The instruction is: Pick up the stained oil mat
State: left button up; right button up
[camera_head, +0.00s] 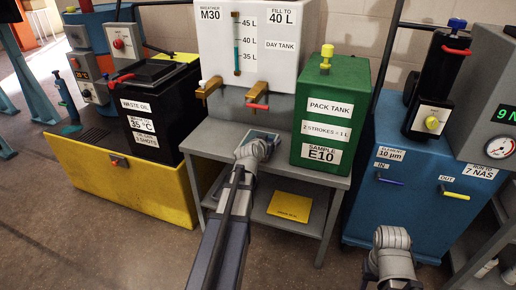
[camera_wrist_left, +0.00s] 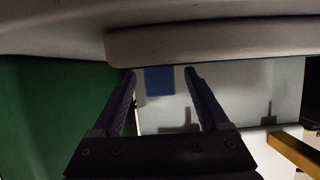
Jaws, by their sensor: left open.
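A flat blue-grey rectangle (camera_head: 251,134), which may be the oil mat, lies on the grey table under the day tank's taps. My left wrist is over it and hides much of it; I cannot make out stains. My left gripper (camera_wrist_left: 160,71) is open in the left wrist view, with nothing held between its fingers. A small blue patch (camera_wrist_left: 159,83) shows beyond the fingertips; I cannot tell whether it is the mat. My right wrist is at the lower right of the head view, and its jaws are hidden.
The white day tank (camera_head: 270,55) with brass taps (camera_head: 257,92) stands behind the table (camera_head: 215,139). The green pack tank (camera_head: 331,112) stands close on the right. A black waste oil container (camera_head: 150,105) is on the left. A yellow sheet (camera_head: 290,206) lies on the lower shelf.

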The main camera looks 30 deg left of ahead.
pick_arm(q)
jog(key=shift+c, duration=0.4)
grip_shut()
